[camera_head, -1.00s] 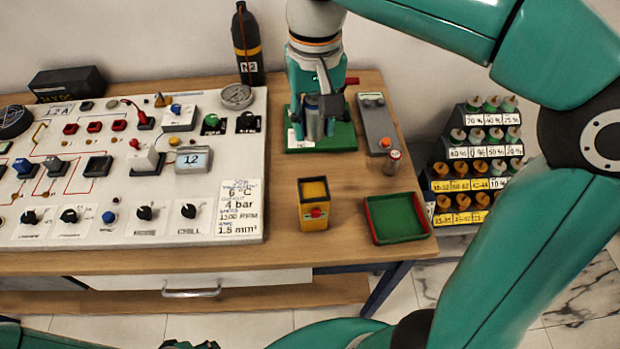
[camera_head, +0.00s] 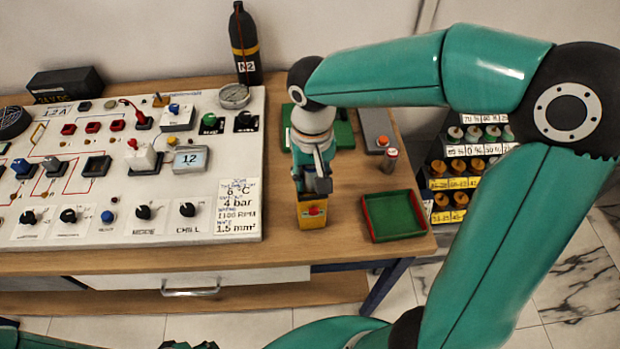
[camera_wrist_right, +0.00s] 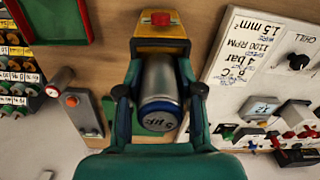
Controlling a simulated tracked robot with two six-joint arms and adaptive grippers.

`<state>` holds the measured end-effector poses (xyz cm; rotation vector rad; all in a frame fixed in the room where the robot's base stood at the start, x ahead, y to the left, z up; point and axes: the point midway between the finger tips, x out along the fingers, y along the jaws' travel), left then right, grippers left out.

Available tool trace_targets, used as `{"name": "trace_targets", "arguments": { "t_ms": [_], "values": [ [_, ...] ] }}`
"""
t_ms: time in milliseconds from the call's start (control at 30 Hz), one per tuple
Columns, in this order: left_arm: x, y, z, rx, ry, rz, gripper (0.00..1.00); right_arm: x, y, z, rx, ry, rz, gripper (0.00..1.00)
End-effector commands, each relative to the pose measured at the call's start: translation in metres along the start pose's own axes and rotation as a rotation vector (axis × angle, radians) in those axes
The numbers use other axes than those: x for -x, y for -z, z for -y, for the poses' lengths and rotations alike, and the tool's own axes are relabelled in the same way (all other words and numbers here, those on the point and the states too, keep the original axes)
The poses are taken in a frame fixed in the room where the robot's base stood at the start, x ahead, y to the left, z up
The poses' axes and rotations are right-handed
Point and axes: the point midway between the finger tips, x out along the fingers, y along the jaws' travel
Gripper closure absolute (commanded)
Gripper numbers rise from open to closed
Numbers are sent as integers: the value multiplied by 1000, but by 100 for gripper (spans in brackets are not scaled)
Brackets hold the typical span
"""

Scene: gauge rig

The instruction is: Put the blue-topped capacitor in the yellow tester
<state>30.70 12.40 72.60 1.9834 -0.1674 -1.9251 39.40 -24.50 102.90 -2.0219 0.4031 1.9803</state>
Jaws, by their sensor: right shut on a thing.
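The capacitor (camera_wrist_right: 158,116), a silver can with a blue rim and a "5 µF" marking on its end, is between the fingers of my right gripper (camera_wrist_right: 160,80), which is shut on it. The yellow tester (camera_head: 313,221), with a red button on its front, stands on the bench. It also shows in the right wrist view (camera_wrist_right: 160,32). My right gripper (camera_head: 312,188) is right over the tester, with the can's far end at the tester's top. I cannot tell whether that end is inside. The capacitor is hidden in the head view.
A green tray with red sides (camera_head: 396,232) stands right of the tester, and the control panel (camera_head: 250,140) is to the left. A green mat (camera_head: 343,131), a grey box with an orange button (camera_head: 377,128) and a small red-topped bottle (camera_head: 389,160) are behind.

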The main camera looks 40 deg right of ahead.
Motion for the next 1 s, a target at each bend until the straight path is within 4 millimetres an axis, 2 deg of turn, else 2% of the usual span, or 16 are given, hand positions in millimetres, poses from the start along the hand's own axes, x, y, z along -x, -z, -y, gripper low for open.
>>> {"name": "trace_targets", "arguments": {
  "t_ms": [33,733,767,900,1000],
  "values": [
    [-2,0,1,0,0,0,60,-10,-5,0,3,-6,20,99],
    [-16,0,6,0,0,0,60,-27,-5,0,-3,-4,25,100],
    [-16,0,6,0,0,0,60,-27,-5,0,-3,-4,25,61],
    [-16,0,6,0,0,1,60,-27,-6,0,-2,-5,26,39],
    [-16,0,6,0,0,0,60,-26,-6,0,0,-6,25,39]
  ]
}}
